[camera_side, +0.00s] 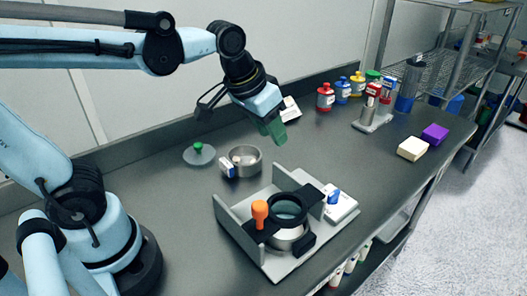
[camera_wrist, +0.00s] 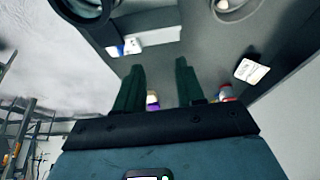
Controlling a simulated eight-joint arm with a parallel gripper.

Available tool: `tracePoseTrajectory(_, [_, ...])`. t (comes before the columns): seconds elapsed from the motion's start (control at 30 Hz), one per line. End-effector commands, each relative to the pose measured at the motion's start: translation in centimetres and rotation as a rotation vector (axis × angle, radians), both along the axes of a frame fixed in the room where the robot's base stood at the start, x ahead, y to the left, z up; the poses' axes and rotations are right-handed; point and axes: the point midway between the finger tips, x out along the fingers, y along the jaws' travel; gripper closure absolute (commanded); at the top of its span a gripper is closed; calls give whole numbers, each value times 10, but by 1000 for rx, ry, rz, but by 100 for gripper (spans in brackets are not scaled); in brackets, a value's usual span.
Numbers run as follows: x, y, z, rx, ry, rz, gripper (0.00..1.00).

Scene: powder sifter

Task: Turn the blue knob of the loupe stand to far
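A small blue knob (camera_side: 334,196) sits on a white base (camera_side: 343,210) on the bench, at the right side of the grey sifter fixture. The blue knob also shows in the wrist view (camera_wrist: 131,46), small, on its white base near the upper left. I cannot read which setting it points to. My gripper (camera_side: 273,131) is in the air above the bench, up and left of the knob and well apart from it. In the wrist view its two green fingers (camera_wrist: 159,66) stand apart with nothing between them.
A grey fixture (camera_side: 226,212) with an orange handle (camera_side: 260,213) and a black ring (camera_side: 289,205) stands next to the knob. A metal bowl (camera_side: 246,160) lies left. Colored bottles (camera_side: 325,97) line the back. White (camera_side: 412,149) and purple (camera_side: 435,134) blocks are at right.

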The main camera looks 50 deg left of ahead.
Motion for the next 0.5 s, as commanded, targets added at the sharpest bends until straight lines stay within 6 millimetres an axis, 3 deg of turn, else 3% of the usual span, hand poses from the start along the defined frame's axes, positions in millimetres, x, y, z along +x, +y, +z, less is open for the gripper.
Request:
tracePoseTrajectory(0.23, [44,-39,9,-5,165,-5,62])
tracePoseTrajectory(0.5, [81,-85,-2,18,330,1,62])
